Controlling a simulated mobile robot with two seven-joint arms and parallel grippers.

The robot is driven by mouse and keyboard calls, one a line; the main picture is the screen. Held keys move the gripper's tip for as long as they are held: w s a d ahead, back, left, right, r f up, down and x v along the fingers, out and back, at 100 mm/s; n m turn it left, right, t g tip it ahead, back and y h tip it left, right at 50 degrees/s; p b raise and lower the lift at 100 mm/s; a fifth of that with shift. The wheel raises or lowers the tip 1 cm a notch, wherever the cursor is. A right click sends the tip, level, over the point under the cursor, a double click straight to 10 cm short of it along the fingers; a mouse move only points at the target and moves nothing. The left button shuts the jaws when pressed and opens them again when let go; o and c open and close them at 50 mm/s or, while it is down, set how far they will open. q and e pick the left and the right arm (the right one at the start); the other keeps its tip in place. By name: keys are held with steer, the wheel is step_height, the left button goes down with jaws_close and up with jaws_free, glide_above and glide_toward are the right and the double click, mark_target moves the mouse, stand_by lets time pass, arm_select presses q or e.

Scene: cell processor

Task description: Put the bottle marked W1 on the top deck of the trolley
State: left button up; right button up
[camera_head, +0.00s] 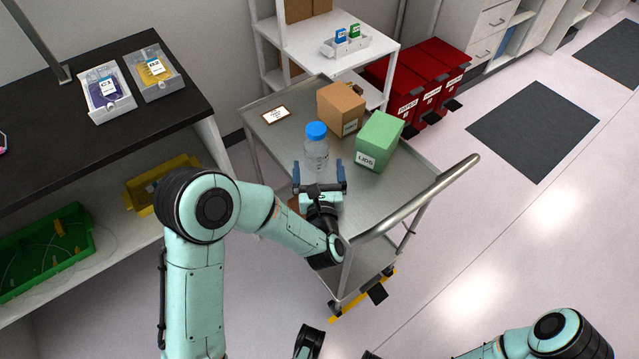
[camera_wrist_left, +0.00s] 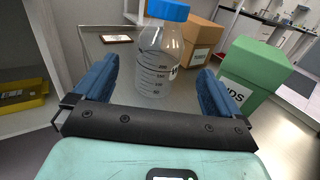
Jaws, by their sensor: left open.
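A clear bottle with a blue cap (camera_head: 316,150) stands upright on the grey top deck of the trolley (camera_head: 400,190). It also shows in the left wrist view (camera_wrist_left: 158,62), with volume marks and the edge of a label that I cannot read. My left gripper (camera_head: 319,174) is open on the near side of the bottle, with its blue fingers pointing at it. In the left wrist view the bottle appears between the two fingers (camera_wrist_left: 155,88), with gaps on both sides. Nothing is gripped. A dark part at the bottom edge may be my right gripper (camera_head: 308,341); its fingers do not show clearly.
A brown box (camera_head: 340,106) and a green box marked LIDS (camera_head: 379,140) stand right of the bottle. A small framed card (camera_head: 275,115) lies at the deck's far left. The trolley handle (camera_head: 420,197) rises at the right. A dark bench (camera_head: 60,130) with trays is at left.

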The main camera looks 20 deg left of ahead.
arm_select(q)
steer(key=shift+v, duration=2.35)
